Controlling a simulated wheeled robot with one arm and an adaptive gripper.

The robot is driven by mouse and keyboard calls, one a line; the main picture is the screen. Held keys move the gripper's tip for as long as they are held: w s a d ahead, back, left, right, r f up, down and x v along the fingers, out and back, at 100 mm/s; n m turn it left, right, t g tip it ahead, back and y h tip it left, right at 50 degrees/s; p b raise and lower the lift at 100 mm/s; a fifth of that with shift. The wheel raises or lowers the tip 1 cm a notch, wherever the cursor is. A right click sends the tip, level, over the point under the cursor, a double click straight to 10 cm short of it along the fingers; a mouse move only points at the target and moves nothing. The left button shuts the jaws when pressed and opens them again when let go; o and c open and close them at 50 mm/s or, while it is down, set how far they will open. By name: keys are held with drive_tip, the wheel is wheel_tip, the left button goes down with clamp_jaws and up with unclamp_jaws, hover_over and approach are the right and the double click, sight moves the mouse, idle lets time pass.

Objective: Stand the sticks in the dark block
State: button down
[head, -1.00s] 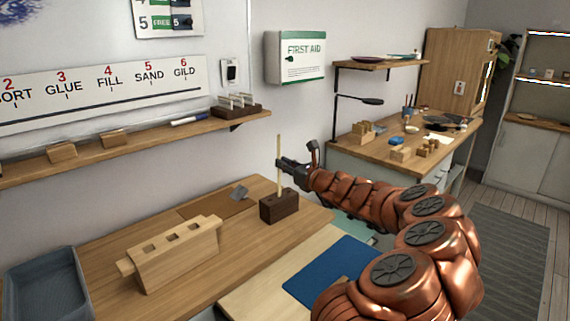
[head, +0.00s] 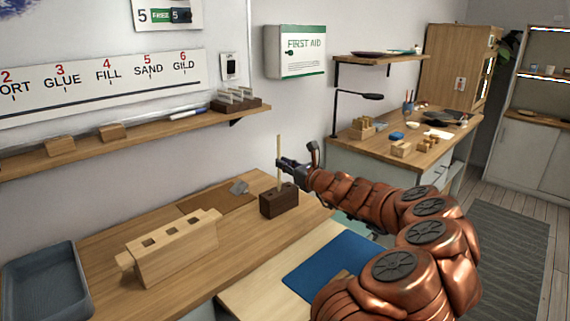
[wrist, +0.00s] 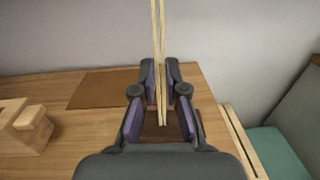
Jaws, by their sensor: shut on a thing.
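The dark block (head: 279,203) stands on the wooden bench, with holes in its top. A pale thin stick (head: 279,147) stands upright above it, its lower end at the block's top. I cannot tell whether that end is inside a hole. My gripper (head: 283,165) comes from the right and is shut on the stick. In the wrist view, the stick (wrist: 158,50) shows between the fingers as two close pale strips; I cannot tell whether these are two sticks. The dark block (wrist: 160,132) is partly hidden behind the fingers there.
A pale wooden block with square holes (head: 172,250) stands to the left on the bench. A grey tray (head: 45,285) is at far left. A blue mat (head: 330,268) lies in front.

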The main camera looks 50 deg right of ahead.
drive_tip(key=shift+f, duration=0.5)
idle(0.3)
drive_tip(key=c, duration=1.1)
unclamp_jaws()
drive_tip(key=shift+c, duration=0.2)
drive_tip(key=shift+s, duration=0.15)
drive_tip(key=s+p, duration=0.1)
drive_tip(key=s, duration=0.7)
drive_tip(key=shift+s+a, duration=0.3)
drive_tip(key=shift+s, duration=0.05)
